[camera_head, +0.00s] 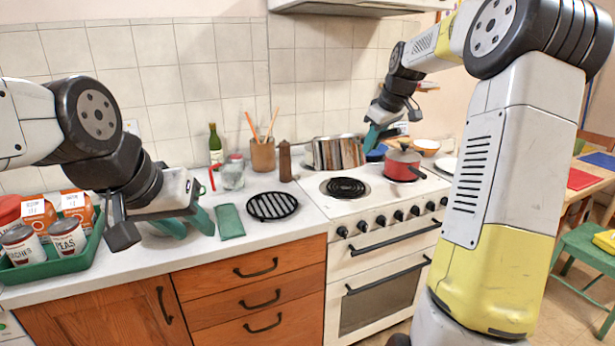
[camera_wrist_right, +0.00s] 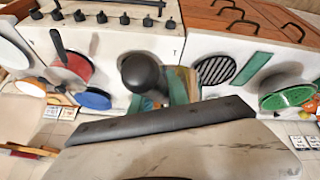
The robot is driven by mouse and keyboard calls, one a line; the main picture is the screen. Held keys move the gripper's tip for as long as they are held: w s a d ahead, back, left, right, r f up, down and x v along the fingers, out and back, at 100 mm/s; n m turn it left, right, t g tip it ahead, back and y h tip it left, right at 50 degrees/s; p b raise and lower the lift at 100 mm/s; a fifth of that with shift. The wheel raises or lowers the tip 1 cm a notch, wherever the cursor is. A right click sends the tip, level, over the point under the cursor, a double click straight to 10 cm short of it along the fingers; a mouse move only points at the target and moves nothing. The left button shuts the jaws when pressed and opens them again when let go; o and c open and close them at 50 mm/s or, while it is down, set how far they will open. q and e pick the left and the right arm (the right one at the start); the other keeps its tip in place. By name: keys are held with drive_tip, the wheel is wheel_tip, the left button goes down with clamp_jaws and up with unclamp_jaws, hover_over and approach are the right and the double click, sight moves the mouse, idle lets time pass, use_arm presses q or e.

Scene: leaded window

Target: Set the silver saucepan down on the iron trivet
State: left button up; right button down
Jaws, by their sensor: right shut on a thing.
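The silver saucepan (camera_head: 335,152) has a shiny, streaked side and is at the back of the stove in the head view. My right gripper (camera_head: 379,136) is just right of it, shut on its handle. In the right wrist view, a dark rounded end, apparently the handle (camera_wrist_right: 141,72), shows by the teal fingers; most of the pan is hidden there. The round black iron trivet (camera_head: 272,206) lies bare on the counter left of the stove; it also shows in the right wrist view (camera_wrist_right: 214,70). My left gripper (camera_head: 187,224) is open and empty over the counter, left of the trivet.
A green cloth (camera_head: 230,221) lies beside the trivet. A red pot (camera_head: 402,163) stands on the stove's right side; the front left burner (camera_head: 345,187) is bare. A pepper mill (camera_head: 285,161), a utensil pot (camera_head: 262,155) and a glass jar (camera_head: 232,174) stand behind the trivet.

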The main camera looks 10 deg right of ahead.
sight(343, 160)
drive_tip(key=shift+n+t+y, duration=0.3)
drive_tip(key=shift+n+y, duration=0.4)
drive_tip(key=shift+n, duration=0.1)
drive_tip(key=a+f, duration=0.2)
drive_tip(key=w+a+f, duration=0.1)
drive_tip(key=a, duration=0.2)
drive_tip(key=w+a+f, duration=0.1)
drive_tip(key=a+f, duration=0.1)
drive_tip(key=shift+w+a+f, duration=0.2)
drive_tip(key=shift+w+f, duration=0.05)
drive_tip(key=shift+f, duration=0.1)
drive_tip(key=a+f+n+t+y, duration=0.1)
drive_tip(key=a+f+y, duration=0.1)
drive_tip(key=a+f, duration=0.9)
drive_tip(key=shift+w+n, duration=0.3)
drive_tip(key=shift+n, duration=0.1)
drive_tip(key=shift+f, duration=0.65)
drive_tip(key=c, duration=1.3)
unclamp_jaws()
drive_tip(key=shift+o, duration=0.6)
drive_tip(key=shift+s+d, duration=0.1)
